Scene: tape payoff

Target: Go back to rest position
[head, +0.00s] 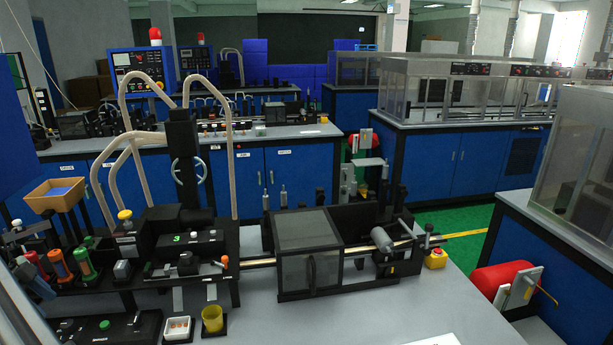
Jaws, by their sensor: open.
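My gripper is not in view, and no part of the arm can be made out for sure. The grey worktop (370,312) in front carries a black machine. Its box with a dark see-through cover (310,250) is in the middle, and the cover is down. A metal rod (400,243) runs out to the right of the box past a grey cylinder (381,240). No tape can be made out for certain.
Left on the worktop are a yellow cup (212,319), a small white tray (178,328), a tan hopper (56,194) and colored-handled tools (60,265). A yellow button box (436,258) stands right. Pale curved tubes (228,150) rise behind. The front worktop is largely clear.

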